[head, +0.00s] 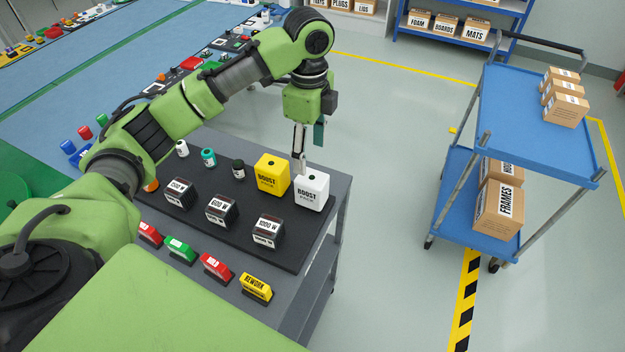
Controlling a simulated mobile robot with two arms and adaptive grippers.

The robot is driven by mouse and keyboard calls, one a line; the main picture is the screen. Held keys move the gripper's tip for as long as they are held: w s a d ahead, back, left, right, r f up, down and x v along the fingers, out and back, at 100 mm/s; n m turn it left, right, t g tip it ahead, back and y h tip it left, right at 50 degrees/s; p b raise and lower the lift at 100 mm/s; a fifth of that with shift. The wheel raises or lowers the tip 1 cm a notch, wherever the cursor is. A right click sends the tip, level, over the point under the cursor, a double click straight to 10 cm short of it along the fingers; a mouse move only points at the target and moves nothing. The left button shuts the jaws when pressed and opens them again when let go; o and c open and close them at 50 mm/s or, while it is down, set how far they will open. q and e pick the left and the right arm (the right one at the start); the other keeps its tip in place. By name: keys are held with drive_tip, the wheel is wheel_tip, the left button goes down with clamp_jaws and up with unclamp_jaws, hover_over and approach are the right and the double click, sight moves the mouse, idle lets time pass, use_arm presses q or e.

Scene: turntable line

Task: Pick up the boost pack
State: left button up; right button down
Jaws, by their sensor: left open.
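Two boost packs stand side by side at the far right end of the dark mat: a yellow boost pack (272,176) and a white boost pack (311,194). Both are upright blocks with "BOOST" lettering on the front. My left arm reaches in from the left, and my left gripper (303,168) points down at the white pack. It is open, with a fingertip at the white pack's upper back left edge, close to the yellow pack. I cannot tell whether it touches either pack. The far finger is partly hidden. My right gripper is not in view.
Three dark labelled blocks (221,211) stand in front of the packs, and small capped bottles (208,157) stand to their left. Coloured label signs (216,265) line the table's (318,263) front. A blue trolley (520,120) with boxes stands right, across open floor.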

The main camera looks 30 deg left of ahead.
sight(310, 176)
use_arm(q)
drive_tip(key=f, duration=0.2)
drive_tip(key=f+p, duration=0.1)
drive_tip(key=f, duration=0.1)
drive_tip(key=s+f, duration=0.1)
drive_tip(key=f, duration=0.1)
drive_tip(key=shift+d+f, duration=0.25)
drive_tip(key=shift+f, duration=0.15)
drive_tip(key=shift+w+f, duration=0.1)
drive_tip(key=shift+f, duration=0.55)
drive_tip(key=shift+d+f+p, duration=0.2)
drive_tip(key=shift+f+p, duration=0.75)
drive_tip(key=shift+f, duration=0.05)
wheel_tip(310, 176, down, 2)
drive_tip(key=shift+f, duration=0.5)
drive_tip(key=shift+c, duration=1.1)
drive_tip(key=c, duration=1.2)
drive_tip(key=shift+w, duration=0.1)
clamp_jaws()
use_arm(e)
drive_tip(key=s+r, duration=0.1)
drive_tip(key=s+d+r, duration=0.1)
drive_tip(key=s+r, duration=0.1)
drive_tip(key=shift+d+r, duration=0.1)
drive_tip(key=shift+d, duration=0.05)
